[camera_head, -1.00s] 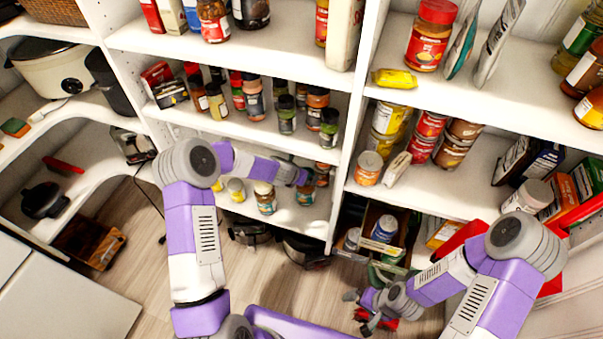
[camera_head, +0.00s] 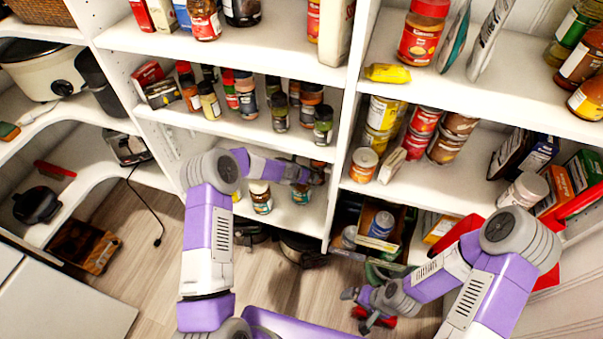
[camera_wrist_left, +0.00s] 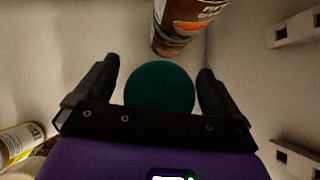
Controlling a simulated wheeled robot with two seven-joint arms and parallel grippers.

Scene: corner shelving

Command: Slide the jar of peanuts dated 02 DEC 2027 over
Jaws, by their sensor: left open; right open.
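My left gripper (camera_wrist_left: 158,68) is open, with a finger on each side of a round dark green lid (camera_wrist_left: 160,88) seen from above. I cannot tell whether the fingers touch it. A brown container (camera_wrist_left: 184,22) stands just beyond the lid. In the head view the left arm reaches into the low middle shelf, its hand partly hidden beside the upright divider. Several jars (camera_head: 261,198) stand on that shelf. No date is readable, so I cannot tell which jar is the peanuts dated 02 DEC 2027. My right gripper (camera_head: 362,308) is open and empty, low near the floor.
The divider (camera_head: 348,130) closes off the shelf on the right. The shelf above holds several spice jars (camera_head: 280,112). A box with a blue-labelled jar (camera_head: 381,224) stands below the right shelf.

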